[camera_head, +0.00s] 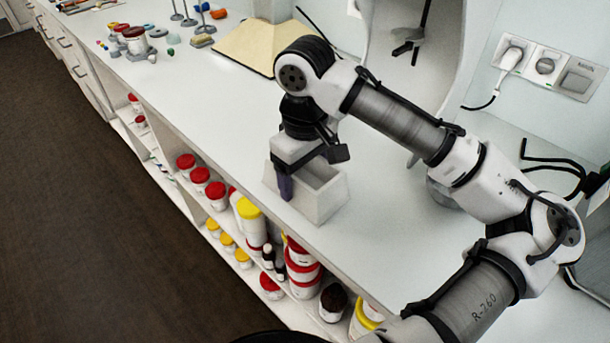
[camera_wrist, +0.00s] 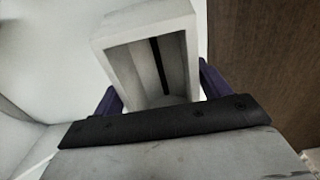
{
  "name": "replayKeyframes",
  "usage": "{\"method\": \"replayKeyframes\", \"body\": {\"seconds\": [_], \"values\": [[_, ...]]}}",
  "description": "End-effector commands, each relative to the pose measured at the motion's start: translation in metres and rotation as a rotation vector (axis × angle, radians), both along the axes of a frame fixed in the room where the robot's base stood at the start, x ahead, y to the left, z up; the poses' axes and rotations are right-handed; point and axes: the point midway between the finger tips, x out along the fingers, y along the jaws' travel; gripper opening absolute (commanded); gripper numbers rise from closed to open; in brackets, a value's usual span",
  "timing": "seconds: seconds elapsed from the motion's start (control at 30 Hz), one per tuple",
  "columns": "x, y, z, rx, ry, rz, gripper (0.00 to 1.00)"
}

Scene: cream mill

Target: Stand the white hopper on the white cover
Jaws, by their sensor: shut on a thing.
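The white hopper (camera_head: 322,200) is an open-topped box at the front edge of the counter, below my wrist. My gripper (camera_wrist: 160,92) is shut on it, with dark blue fingers on its two opposite outer sides. One finger shows in the head view; the other is hidden. The hopper's hollow inside, with a dark slot or strip, shows in the wrist view (camera_wrist: 150,60). I cannot tell whether its base touches the counter. A large white curved housing (camera_head: 450,45) with a black lever stands behind my arm; I cannot tell whether it is the white cover.
The white counter (camera_head: 215,115) is clear left of the hopper. Shelves below hold red- and yellow-lidded tubs (camera_head: 250,215). Sockets with a plugged cable (camera_head: 545,65) are on the right wall.

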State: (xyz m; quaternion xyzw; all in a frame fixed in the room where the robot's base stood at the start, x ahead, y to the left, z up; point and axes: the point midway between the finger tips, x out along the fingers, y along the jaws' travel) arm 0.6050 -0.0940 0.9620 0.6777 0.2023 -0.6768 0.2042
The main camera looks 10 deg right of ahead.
Motion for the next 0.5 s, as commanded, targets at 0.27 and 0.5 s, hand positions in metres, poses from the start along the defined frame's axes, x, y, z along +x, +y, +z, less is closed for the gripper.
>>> {"method": "replayKeyframes", "body": {"seconds": [0.27,0.5], "values": [[-0.0002,0.0003,-0.012,0.001,-0.001,0.002,0.49],[-0.0001,0.0002,-0.0148,0.0,0.0,0.002,0.78]]}}
